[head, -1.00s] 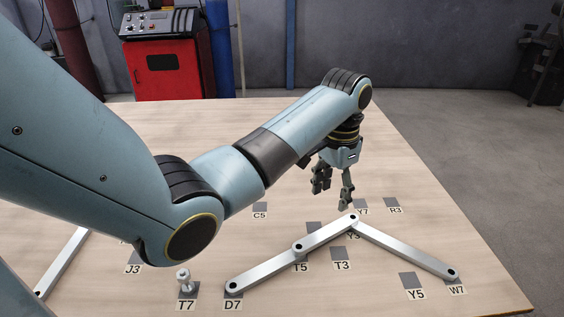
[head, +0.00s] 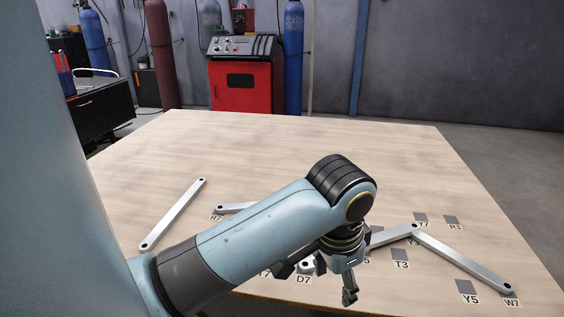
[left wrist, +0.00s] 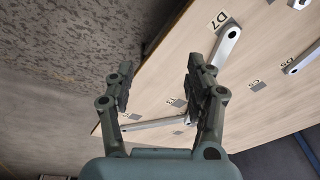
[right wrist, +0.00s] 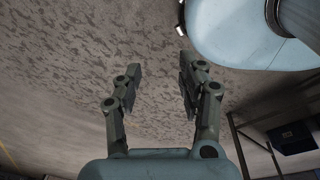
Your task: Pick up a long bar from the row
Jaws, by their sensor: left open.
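A long silver bar (head: 172,215) lies alone at the left of the table in the head view. Another bar (head: 236,207) lies by label R7, partly behind my left arm. At the right, a bar (head: 465,259) runs towards label W7 and meets a partly hidden bar (head: 393,236) at a corner. My left gripper (head: 345,292) points down near label D7, its jaws open and empty. In the left wrist view, its spread fingers (left wrist: 158,75) show with a bar end (left wrist: 228,42) beside D7. My right gripper (right wrist: 161,72) is open and empty, with floor behind it.
The wooden table (head: 300,140) is clear across its far half. Several dark label squares mark its near and right parts. A red cabinet (head: 240,85) and gas cylinders stand beyond it. A dark workbench (head: 102,105) stands at the far left.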

